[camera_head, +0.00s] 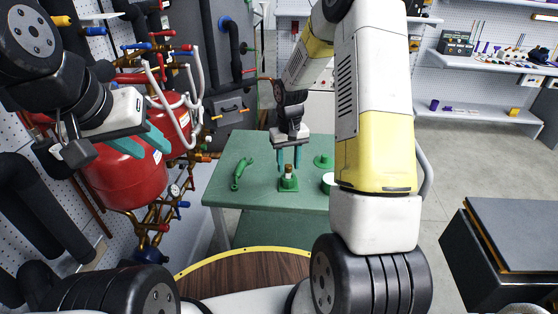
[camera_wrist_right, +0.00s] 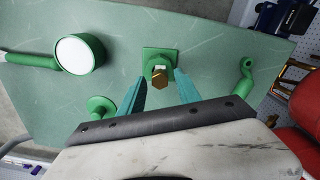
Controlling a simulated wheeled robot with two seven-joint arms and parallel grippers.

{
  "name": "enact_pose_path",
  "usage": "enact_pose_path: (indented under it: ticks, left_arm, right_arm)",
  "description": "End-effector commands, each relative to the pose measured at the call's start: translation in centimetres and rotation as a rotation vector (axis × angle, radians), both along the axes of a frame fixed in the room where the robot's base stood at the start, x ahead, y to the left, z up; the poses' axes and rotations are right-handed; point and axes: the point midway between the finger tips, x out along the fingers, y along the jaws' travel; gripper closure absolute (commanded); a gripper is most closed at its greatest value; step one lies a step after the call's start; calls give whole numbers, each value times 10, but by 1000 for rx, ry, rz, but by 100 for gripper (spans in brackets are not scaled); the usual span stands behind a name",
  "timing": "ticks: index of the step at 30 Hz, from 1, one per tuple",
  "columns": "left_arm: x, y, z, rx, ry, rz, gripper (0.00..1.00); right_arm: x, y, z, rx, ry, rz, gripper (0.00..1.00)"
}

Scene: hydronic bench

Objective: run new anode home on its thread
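What looks like the anode (camera_head: 288,171), with a brass hex head, stands upright in a green square-based holder (camera_head: 288,185) on the green table. The hex head (camera_wrist_right: 158,78) and the holder (camera_wrist_right: 159,54) also show in the right wrist view. My right gripper (camera_head: 289,172) points down over it, fingers open on either side. In the wrist view its fingertips (camera_wrist_right: 160,78) stand clear of the brass head, with a gap on both sides. My left gripper (camera_head: 160,148) is open and empty in front of the red tank. The anode's lower part is hidden in the holder.
A green bent fitting (camera_head: 240,174) lies left of the holder on the table (camera_head: 222,186). A green disc-based piece (camera_head: 323,160) and a white-topped round piece (camera_wrist_right: 79,54) are on the other side. Red tanks (camera_head: 125,180) and valved pipework crowd the left wall.

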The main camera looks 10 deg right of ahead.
Motion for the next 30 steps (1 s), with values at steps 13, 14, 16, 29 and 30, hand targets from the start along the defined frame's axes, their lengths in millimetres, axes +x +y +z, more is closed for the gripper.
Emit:
enact_pose_path:
  ticks: [13, 14, 16, 29, 30]
  left_arm:
    - [0, 0, 0, 0, 0, 0, 64]
    - [0, 0, 0, 0, 0, 0, 64]
    - [0, 0, 0, 0, 0, 0, 64]
    - [0, 0, 0, 0, 0, 0, 64]
    - [0, 0, 0, 0, 0, 0, 64]
  right_arm:
    - [1, 0, 3, 0, -2, -1, 100]
    - [1, 0, 5, 0, -3, -1, 100]
    - [1, 0, 12, 1, -5, -1, 100]
    - [1, 0, 64, 0, -4, -2, 100]
    - [1, 0, 68, 0, -4, -2, 100]
